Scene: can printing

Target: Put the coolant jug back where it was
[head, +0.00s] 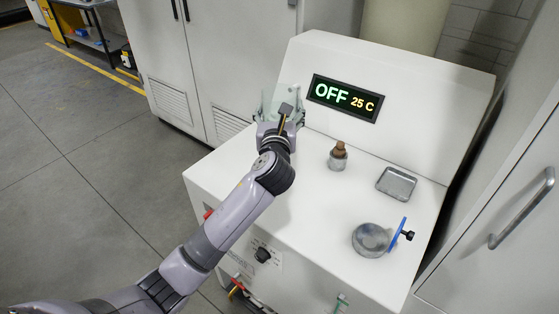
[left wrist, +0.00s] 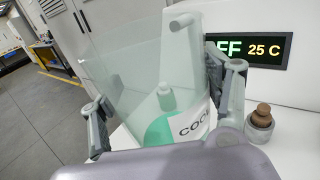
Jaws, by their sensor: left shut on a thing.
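The coolant jug (left wrist: 188,95) is clear, with green liquid low inside and a white label of which "COO" shows. It fills the middle of the left wrist view. In the head view its pale clear wall (head: 291,98) shows behind my left gripper (head: 281,108), at the machine's left back edge. My left gripper, also in the left wrist view (left wrist: 165,100), is shut on the jug, one finger on each side. The jug's base is hidden, so I cannot tell whether it rests on the machine top (head: 300,190). My right gripper is not in view.
A small metal cup with a brown stopper (head: 338,157) stands right of the jug. A metal tray (head: 396,184) and a round metal piece (head: 371,240) beside a blue part (head: 397,232) are farther right. The display panel (head: 345,97) reads OFF 25 C. Cabinets stand behind.

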